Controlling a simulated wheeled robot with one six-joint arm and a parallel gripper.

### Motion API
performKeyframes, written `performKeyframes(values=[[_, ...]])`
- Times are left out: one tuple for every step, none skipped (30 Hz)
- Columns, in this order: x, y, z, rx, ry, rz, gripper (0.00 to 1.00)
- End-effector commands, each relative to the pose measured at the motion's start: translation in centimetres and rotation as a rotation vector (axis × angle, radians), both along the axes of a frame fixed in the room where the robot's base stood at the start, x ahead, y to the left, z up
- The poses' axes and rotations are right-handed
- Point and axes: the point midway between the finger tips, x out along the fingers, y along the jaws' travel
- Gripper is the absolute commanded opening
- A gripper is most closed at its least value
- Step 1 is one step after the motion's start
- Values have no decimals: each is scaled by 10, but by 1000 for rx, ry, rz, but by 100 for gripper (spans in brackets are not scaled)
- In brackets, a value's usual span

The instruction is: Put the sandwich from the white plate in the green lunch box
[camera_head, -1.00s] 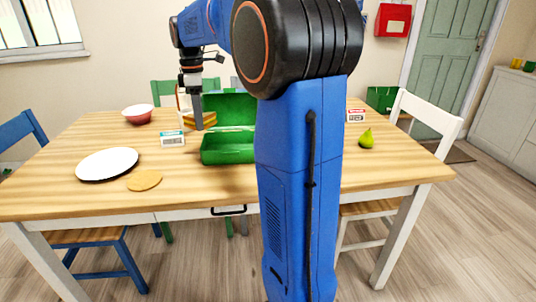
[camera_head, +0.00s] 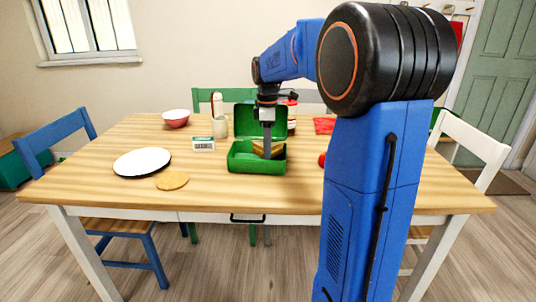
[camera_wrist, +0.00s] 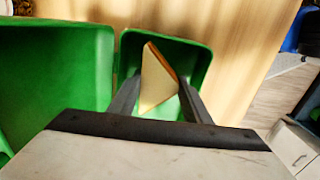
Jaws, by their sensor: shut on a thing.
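The green lunch box (camera_head: 245,163) stands open on the table with its lid (camera_head: 246,121) raised at the back. My gripper (camera_head: 267,150) points down over the box's right part and is shut on the sandwich (camera_head: 258,148). In the wrist view the sandwich (camera_wrist: 158,80), a triangle with a brown crust edge, sits between both fingers, over or inside the box tray (camera_wrist: 197,62). I cannot tell whether it touches the box floor. The white plate (camera_head: 142,161) is empty at the table's left.
A round tan board (camera_head: 172,180) lies by the plate. A small white and teal box (camera_head: 204,144) and a pale bottle (camera_head: 219,122) stand left of the lunch box. A red bowl (camera_head: 176,118) is at the back. A red round thing (camera_head: 322,159) is partly hidden by my arm.

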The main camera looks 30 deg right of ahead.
Motion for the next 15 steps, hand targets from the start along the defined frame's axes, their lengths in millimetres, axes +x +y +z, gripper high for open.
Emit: performKeyframes(values=[[0,0,-7,1,2,0,38],[0,0,-11,1,3,0,38],[-1,0,-16,1,3,0,38],[0,0,-20,0,2,0,38],[0,0,-23,0,2,0,38],[0,0,-27,1,2,0,38],[0,0,-28,1,1,0,38],[0,0,-29,0,0,0,38],[0,0,-29,0,0,0,38],[0,0,-29,0,0,0,38],[0,0,-29,0,0,0,38],[0,0,-29,0,0,0,38],[0,0,-29,0,0,0,38],[0,0,-29,0,0,0,38],[0,0,-29,0,0,0,38]])
